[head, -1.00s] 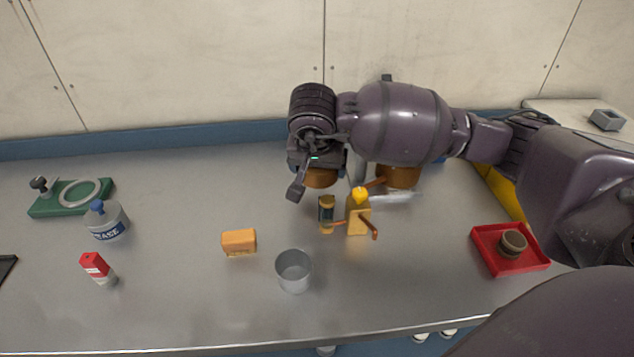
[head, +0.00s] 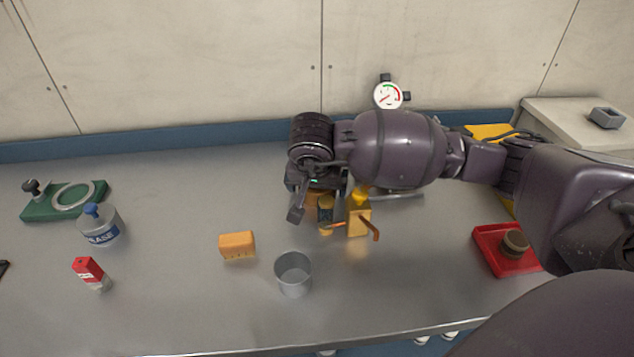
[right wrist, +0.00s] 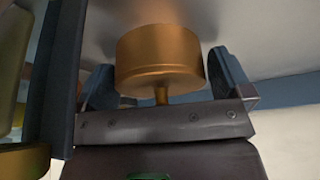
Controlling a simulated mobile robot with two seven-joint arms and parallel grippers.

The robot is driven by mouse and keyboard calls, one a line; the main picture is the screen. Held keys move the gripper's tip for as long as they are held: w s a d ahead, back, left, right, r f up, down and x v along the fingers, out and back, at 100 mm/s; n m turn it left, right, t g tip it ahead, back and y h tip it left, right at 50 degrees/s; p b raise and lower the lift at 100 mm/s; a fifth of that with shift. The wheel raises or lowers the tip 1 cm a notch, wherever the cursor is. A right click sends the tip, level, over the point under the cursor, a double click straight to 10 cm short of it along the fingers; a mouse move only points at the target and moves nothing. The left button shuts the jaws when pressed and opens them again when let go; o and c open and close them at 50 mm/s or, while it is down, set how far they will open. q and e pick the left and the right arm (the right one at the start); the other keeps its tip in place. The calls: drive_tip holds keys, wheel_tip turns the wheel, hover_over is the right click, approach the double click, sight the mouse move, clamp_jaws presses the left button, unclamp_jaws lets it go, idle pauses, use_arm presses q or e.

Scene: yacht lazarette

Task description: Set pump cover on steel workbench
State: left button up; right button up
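The pump cover appears to be the copper-coloured cylinder with a short stem (right wrist: 160,58). In the right wrist view it fills the space between the two fingers of my right gripper (right wrist: 168,82), with its stem towards the palm. In the head view only a bit of the cover (head: 311,203) shows under my right gripper (head: 317,207), which is low over the steel workbench (head: 180,295). The fingers look closed on the cover's sides. Whether its underside touches the bench is hidden. My left gripper is not in view.
A grey cup (head: 293,275) and orange block (head: 237,245) are in front. A red tray (head: 492,262) is at right.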

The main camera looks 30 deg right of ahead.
drive_tip(key=shift+r, duration=0.1)
drive_tip(key=shift+r, duration=0.25)
drive_tip(key=p+v, duration=0.2)
drive_tip(key=v, duration=0.9)
drive_tip(key=shift+s+r, duration=0.15)
drive_tip(key=shift+r, duration=0.15)
drive_tip(key=shift+a, duration=0.15)
